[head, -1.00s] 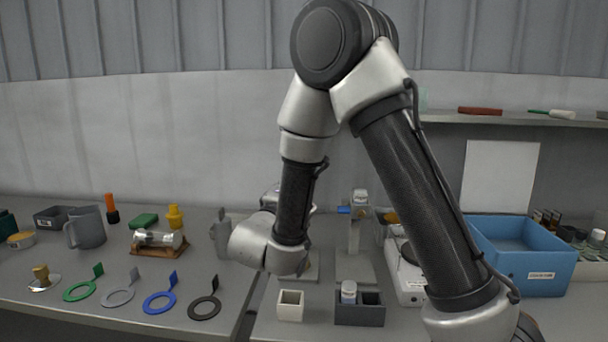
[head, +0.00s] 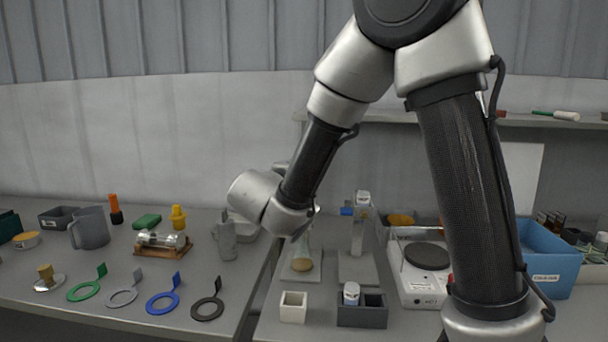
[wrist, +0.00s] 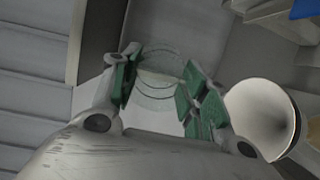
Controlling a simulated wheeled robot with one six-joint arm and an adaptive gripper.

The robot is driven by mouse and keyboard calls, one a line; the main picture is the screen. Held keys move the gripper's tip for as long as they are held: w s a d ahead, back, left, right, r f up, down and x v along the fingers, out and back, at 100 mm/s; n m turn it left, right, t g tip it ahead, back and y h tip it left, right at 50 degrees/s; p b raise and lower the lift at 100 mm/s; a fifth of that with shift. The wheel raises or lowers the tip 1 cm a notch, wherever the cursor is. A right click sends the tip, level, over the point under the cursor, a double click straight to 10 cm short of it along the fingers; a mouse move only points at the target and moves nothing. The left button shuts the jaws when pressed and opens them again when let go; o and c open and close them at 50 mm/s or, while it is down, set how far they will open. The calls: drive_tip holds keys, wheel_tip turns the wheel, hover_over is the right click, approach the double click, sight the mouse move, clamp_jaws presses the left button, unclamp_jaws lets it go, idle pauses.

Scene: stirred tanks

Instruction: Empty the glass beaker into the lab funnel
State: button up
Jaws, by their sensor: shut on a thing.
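My gripper (wrist: 162,68) shows its green-padded fingers in the wrist view, shut on the clear glass beaker (wrist: 158,90). The beaker is see-through, with curved rings visible between the fingers; I cannot tell its contents or its exact tilt. A pale round cone mouth, which looks like the lab funnel (wrist: 262,112), lies just right of the gripper in the wrist view, apart from the beaker. In the head view my wrist hides the gripper and most of the beaker, and the funnel cannot be made out clearly there.
A stand (head: 358,240) rises behind a dark two-compartment box (head: 362,316) and a small white box (head: 293,307). A hotplate (head: 425,270) and a blue bin (head: 545,260) are at right. A grey jug (head: 90,230) and several coloured rings occupy the left table.

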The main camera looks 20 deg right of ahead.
drive_tip(key=f, duration=0.1)
drive_tip(key=f+y, duration=0.1)
drive_tip(key=a+f, duration=0.1)
drive_tip(key=shift+w, duration=0.3)
drive_tip(key=shift+g+y, duration=0.3)
drive_tip(key=shift+y, duration=0.1)
drive_tip(key=g+y, duration=0.1)
drive_tip(key=g, duration=0.1)
drive_tip(key=r+g+y, duration=0.1)
drive_tip(key=shift+w+d+y, duration=0.3)
drive_tip(key=shift+w, duration=0.1)
drive_tip(key=g+y, duration=0.2)
drive_tip(key=g, duration=0.1)
drive_tip(key=r+g+y, duration=0.1)
drive_tip(key=shift+w+d+r+g+y, duration=0.1)
drive_tip(key=shift+w+d+g+y, duration=0.2)
drive_tip(key=shift+w+y, duration=0.1)
drive_tip(key=g+y, duration=0.2)
drive_tip(key=g, duration=0.1)
drive_tip(key=shift+r+y, duration=0.3)
drive_tip(key=shift+r, duration=0.1)
drive_tip(key=shift+s+r+g+y, duration=0.2)
drive_tip(key=shift+g+y, duration=0.4)
drive_tip(key=shift+g, duration=0.3)
